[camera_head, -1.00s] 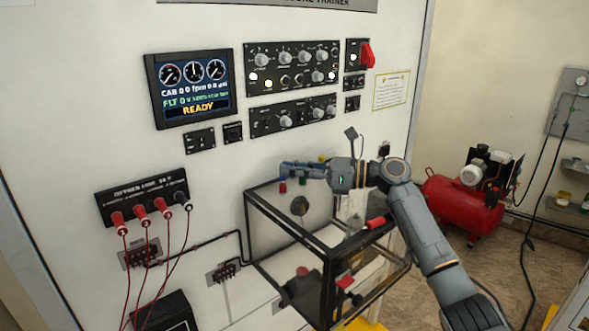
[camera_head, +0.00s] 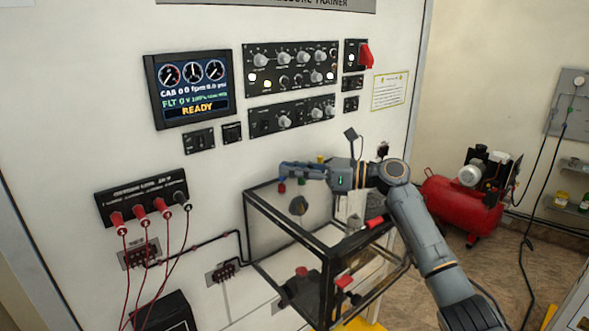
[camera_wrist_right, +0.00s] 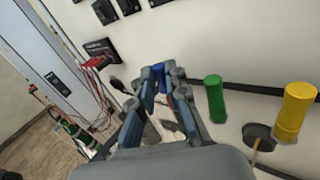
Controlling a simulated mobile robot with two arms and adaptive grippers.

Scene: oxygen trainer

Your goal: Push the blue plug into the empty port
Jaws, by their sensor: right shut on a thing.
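My right gripper (camera_head: 284,170) reaches in from the right, just above the back of a black-framed clear box, with its fingers pointing left along the panel. In the right wrist view its fingers (camera_wrist_right: 160,92) are closed around a small blue plug (camera_wrist_right: 159,74), mostly hidden between them. A green plug (camera_wrist_right: 214,98) and a yellow plug (camera_wrist_right: 296,112) stand out from the panel to the right of the fingers. A bit of red (camera_wrist_right: 170,102) shows between the fingers; a red plug (camera_head: 282,187) shows below them in the head view. I cannot make out the empty port. My left gripper is not in view.
The clear box (camera_head: 285,227) juts from the panel below my gripper, with red-topped parts on and in it. Red cables (camera_head: 146,240) hang at the lower left. A display (camera_head: 190,88) reads READY. A red compressor (camera_head: 459,205) stands on the floor at the right.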

